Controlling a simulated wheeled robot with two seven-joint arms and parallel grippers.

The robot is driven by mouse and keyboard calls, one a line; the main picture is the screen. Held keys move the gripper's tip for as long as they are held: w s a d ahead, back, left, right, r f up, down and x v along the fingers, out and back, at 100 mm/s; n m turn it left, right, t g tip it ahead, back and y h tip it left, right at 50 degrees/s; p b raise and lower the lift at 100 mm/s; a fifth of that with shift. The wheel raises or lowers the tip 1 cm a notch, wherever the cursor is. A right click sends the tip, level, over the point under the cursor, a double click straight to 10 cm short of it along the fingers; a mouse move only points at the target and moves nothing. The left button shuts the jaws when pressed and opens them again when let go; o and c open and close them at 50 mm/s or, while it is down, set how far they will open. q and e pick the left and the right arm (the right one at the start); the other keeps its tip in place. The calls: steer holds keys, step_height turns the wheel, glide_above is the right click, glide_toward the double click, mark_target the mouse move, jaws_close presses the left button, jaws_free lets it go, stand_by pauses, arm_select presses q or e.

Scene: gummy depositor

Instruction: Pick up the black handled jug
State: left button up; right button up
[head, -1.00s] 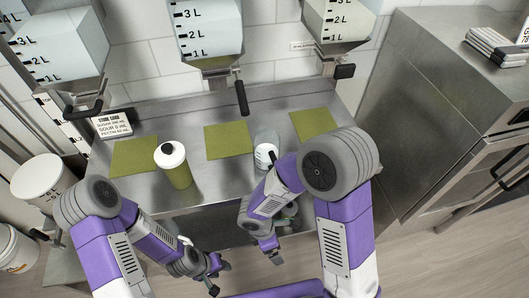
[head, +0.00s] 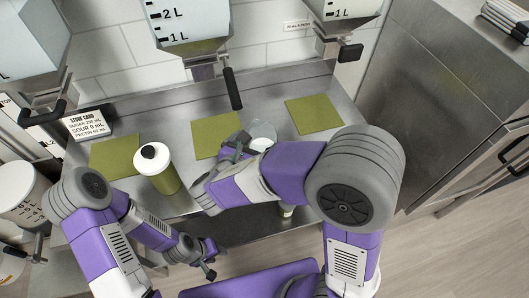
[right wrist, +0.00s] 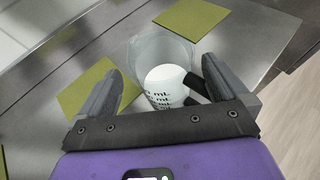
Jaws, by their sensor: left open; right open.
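The jug (right wrist: 160,48) is clear, with a white part marked in mL and a black handle on its right side in the right wrist view. In the head view the jug (head: 263,131) stands on the steel counter, its lower part hidden by my right arm. My right gripper (right wrist: 205,75) is open, with one finger on each side of the jug in the right wrist view. The black handle lies between the fingers, nearer the right one. I cannot tell whether they touch. My left gripper (head: 208,262) is open and empty, low in front of the counter.
Green mats (head: 216,134) lie on the counter (head: 185,120). A green bottle with a white lid (head: 158,172) stands left of the jug. Dispensers with black handles (head: 232,88) hang above. A card (head: 87,124) and a marked white container (head: 22,190) are at left.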

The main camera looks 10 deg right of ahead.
steer(key=shift+x, duration=1.05)
steer(key=shift+c, duration=0.2)
steer(key=c, duration=1.3)
steer(key=shift+r, duration=0.15)
steer(key=s+f+p+v, duration=0.1)
steer(key=f+p+v, duration=0.2)
steer(key=v, duration=1.5)
steer(key=shift+a+f, duration=0.2)
steer(key=shift+a, duration=0.2)
